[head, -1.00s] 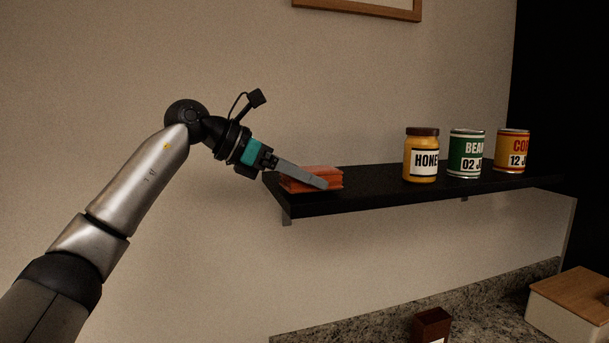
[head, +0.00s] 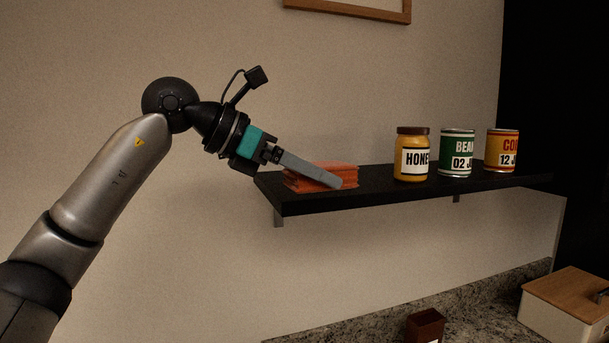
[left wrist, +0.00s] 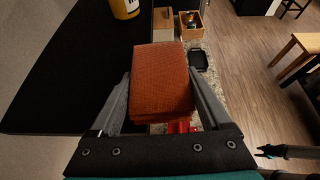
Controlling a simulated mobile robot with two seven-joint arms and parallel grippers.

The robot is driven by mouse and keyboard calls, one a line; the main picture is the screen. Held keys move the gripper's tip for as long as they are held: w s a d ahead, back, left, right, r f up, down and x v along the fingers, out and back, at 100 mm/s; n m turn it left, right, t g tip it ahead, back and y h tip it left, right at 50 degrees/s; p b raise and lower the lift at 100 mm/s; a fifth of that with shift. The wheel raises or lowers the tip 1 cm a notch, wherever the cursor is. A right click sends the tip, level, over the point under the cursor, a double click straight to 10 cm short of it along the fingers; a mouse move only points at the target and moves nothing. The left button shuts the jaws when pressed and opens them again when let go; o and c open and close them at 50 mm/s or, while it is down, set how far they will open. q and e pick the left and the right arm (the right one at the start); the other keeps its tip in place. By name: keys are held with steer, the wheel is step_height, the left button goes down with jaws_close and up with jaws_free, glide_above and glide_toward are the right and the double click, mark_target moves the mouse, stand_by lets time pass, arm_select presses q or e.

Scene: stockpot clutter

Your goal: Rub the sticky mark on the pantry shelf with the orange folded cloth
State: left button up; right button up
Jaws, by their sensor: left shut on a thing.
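The orange folded cloth (head: 338,172) is at the left end of the black pantry shelf (head: 365,190). It also shows in the left wrist view (left wrist: 160,80), between the two fingers. My left gripper (head: 325,180) is shut on the cloth, with one grey finger along its near side. I cannot tell whether the cloth touches the shelf top. In the left wrist view the shelf (left wrist: 70,65) lies to the left of the cloth. No sticky mark shows in either view.
A honey jar (head: 412,158), a green bean can (head: 457,155) and a corn can (head: 501,152) stand on the shelf's right part. Bare shelf lies between cloth and jar. Below are a granite counter (head: 470,300), a wooden-lidded box (head: 570,300) and a dark brown container (head: 426,325).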

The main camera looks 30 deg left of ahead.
arm_select(q)
steer(key=s+d, duration=0.8)
steer(key=d, duration=0.1)
steer(key=shift+b, duration=0.4)
